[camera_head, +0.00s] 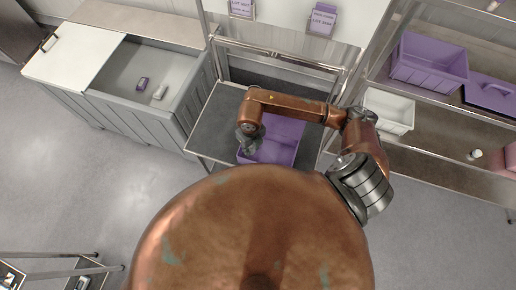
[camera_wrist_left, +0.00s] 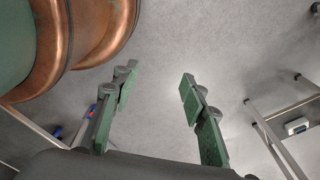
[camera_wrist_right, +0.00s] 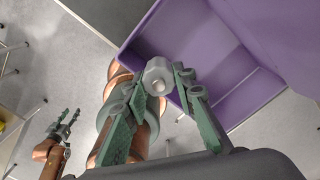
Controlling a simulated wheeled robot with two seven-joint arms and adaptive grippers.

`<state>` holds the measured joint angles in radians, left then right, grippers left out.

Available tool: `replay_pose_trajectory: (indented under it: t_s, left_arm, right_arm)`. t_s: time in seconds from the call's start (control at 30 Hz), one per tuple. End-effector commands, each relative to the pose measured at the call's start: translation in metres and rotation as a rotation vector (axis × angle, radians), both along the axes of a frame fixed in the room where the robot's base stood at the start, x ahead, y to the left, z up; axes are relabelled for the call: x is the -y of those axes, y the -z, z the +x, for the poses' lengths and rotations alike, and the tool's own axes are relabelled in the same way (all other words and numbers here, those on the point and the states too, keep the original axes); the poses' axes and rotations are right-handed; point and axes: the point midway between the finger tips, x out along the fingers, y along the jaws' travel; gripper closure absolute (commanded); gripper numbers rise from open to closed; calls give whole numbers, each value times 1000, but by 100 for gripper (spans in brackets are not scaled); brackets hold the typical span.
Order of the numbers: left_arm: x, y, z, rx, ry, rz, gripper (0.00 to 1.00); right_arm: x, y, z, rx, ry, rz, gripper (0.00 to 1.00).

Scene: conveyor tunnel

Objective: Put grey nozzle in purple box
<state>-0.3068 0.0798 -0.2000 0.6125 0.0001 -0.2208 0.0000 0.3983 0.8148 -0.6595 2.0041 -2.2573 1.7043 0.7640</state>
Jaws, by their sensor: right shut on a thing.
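The grey nozzle (camera_wrist_right: 157,76) sits between the fingertips of my right gripper (camera_wrist_right: 160,84), which is shut on it. In the head view my right gripper (camera_head: 248,142) is over the left side of the purple box (camera_head: 284,143); the nozzle cannot be told apart from the fingers there. In the right wrist view the open purple box (camera_wrist_right: 232,42) fills the upper right, and the nozzle shows against its lower left edge. My left gripper (camera_wrist_left: 158,88) is open and empty over bare floor. It is hidden in the head view.
The purple box stands on a dark-topped metal table (camera_head: 213,125). At the left is a grey cabinet bin (camera_head: 165,68) with small items inside. At the right, a shelf holds another purple box (camera_head: 430,62) and a white bin (camera_head: 392,108). Metal posts stand near the table.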

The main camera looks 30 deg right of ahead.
Motion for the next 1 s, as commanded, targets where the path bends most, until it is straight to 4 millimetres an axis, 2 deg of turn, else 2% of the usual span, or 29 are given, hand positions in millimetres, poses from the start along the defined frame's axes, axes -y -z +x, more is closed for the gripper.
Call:
replay_pose_trajectory:
  t_s: [0.03,0.1,0.47,0.57,0.7,1.0]
  left_arm:
    - [0,13,1,1,0,0,60]
    - [0,20,3,4,1,0,60]
    - [1,33,16,21,4,-1,60]
    - [1,44,15,20,4,-1,60]
    - [1,57,13,17,2,-1,60]
    - [1,57,10,13,2,-1,60]
  right_arm:
    - [6,17,2,-3,3,0,100]
    - [14,27,7,-2,3,1,100]
    - [32,47,17,-1,3,1,100]
    - [41,61,21,-2,4,0,100]
    - [39,85,21,-3,1,4,100]
    - [40,87,22,0,1,1,100]
